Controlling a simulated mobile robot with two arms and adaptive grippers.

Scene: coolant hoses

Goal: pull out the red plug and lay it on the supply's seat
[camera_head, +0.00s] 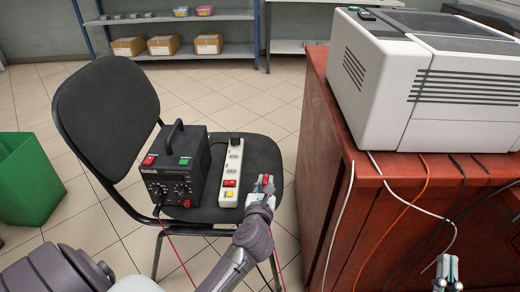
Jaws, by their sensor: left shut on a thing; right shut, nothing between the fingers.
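My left gripper (263,188) is shut on the red plug (265,180), over the right part of the black chair seat (262,153). The plug is small and partly hidden by the fingers; I cannot tell whether it touches the seat. A red lead hangs below the gripper. The black power supply (175,168) with a handle stands on the left of the same seat. Between it and my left gripper lies a white power strip (231,172) with a red switch and a yellow part. My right gripper (447,272) is shut and empty, at the lower right before the red cabinet.
A red cabinet (330,125) at the right bears a large white machine (385,85); several cables hang down its front. A green bin (28,180) stands at the left. Shelves with boxes (163,45) are at the back. Tiled floor is free around the chair.

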